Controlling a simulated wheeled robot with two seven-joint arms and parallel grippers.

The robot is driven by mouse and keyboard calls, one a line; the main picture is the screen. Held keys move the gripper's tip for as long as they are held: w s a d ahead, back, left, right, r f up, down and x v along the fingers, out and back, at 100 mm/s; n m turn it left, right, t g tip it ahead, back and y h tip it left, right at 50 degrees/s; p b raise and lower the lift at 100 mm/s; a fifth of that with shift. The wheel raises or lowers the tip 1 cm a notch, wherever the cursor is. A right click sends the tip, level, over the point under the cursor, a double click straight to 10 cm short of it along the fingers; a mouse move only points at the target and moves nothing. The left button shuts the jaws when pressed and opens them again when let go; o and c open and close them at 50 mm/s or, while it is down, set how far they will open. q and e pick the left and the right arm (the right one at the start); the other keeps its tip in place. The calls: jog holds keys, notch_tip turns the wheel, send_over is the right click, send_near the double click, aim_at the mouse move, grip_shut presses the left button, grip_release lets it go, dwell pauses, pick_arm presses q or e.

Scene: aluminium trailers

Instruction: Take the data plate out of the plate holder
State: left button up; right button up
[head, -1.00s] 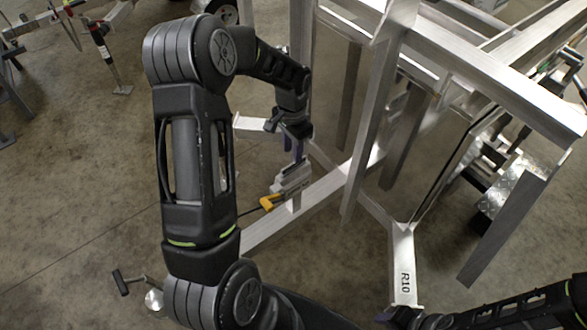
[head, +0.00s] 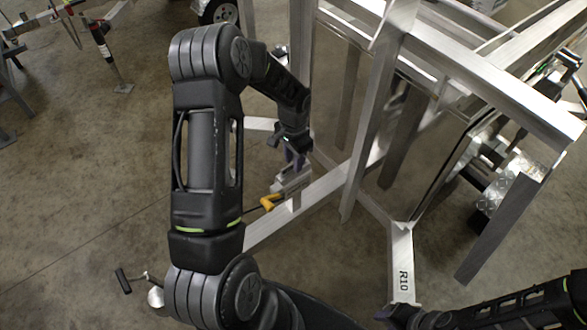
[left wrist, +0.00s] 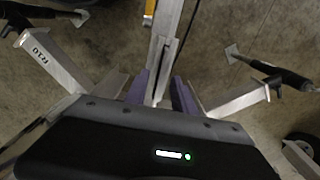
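The grey metal fitting (head: 292,184) with a yellow handle (head: 268,202) sits on the trailer's long beam; it may be the plate holder, but I cannot make out the data plate in the head view. My left gripper (head: 294,158) points down at this fitting from just above it. In the left wrist view, its two purple fingers (left wrist: 160,90) stand apart on either side of a narrow grey metal piece, possibly the plate's edge. I see no clear grip on it. My right gripper (head: 388,314) is at the bottom edge, mostly cut off, beside the beam marked R10.
The R10 beam (head: 402,255) and the aluminium trailer frame (head: 370,120) stand to the right of my left gripper, with an upright close to it. Bare concrete floor (head: 90,190) is free at the left. A jack stand (head: 104,45) is at the upper left.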

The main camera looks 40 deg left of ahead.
pick_arm(q)
jog(key=shift+c, duration=0.3)
grip_shut()
dwell(1.0)
